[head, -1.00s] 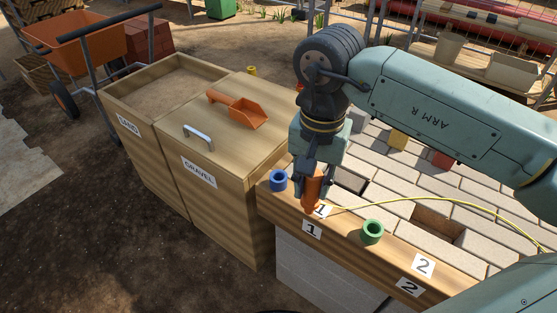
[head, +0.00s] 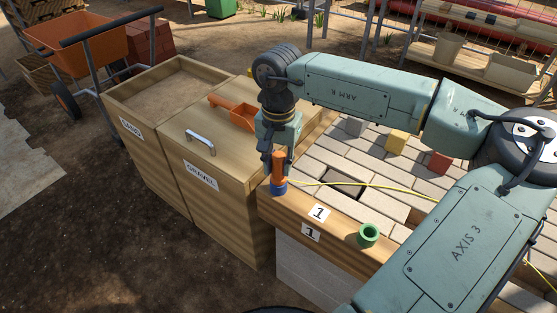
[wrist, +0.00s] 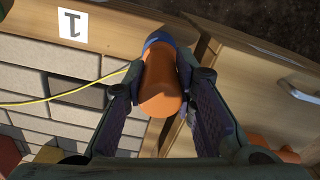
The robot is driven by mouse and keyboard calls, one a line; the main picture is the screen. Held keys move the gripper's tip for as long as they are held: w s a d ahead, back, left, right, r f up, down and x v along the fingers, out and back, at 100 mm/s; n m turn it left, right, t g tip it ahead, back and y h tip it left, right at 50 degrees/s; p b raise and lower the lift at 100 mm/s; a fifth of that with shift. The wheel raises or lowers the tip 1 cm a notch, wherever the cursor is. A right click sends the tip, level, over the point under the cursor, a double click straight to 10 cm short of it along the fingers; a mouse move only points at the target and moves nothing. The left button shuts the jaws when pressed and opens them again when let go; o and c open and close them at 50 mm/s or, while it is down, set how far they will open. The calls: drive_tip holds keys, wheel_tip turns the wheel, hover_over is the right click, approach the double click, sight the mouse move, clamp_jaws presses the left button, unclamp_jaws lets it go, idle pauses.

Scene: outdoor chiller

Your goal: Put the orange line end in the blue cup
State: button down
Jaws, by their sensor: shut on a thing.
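The orange line end (head: 279,163) is a thick orange plug with a thin yellow line (head: 350,184) running off to the right. My gripper (head: 279,173) is shut on it and holds it upright over the blue cup (head: 278,189) at the plank's left end. Its lower end meets the cup's mouth; how deep it sits inside I cannot tell. In the wrist view the orange line end (wrist: 162,88) is between my two fingers (wrist: 162,70). The blue cup (wrist: 157,40) shows just past it, mostly hidden.
A green cup (head: 369,235) stands farther right on the wooden plank (head: 340,238), beyond the label 1. The gravel bin (head: 195,150) with an orange scoop (head: 240,115) stands close on the left. Yellow (head: 397,141) and red (head: 440,162) blocks lie on the paving behind.

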drive_tip(key=shift+f, duration=0.1)
drive_tip(key=c, duration=1.3)
unclamp_jaws()
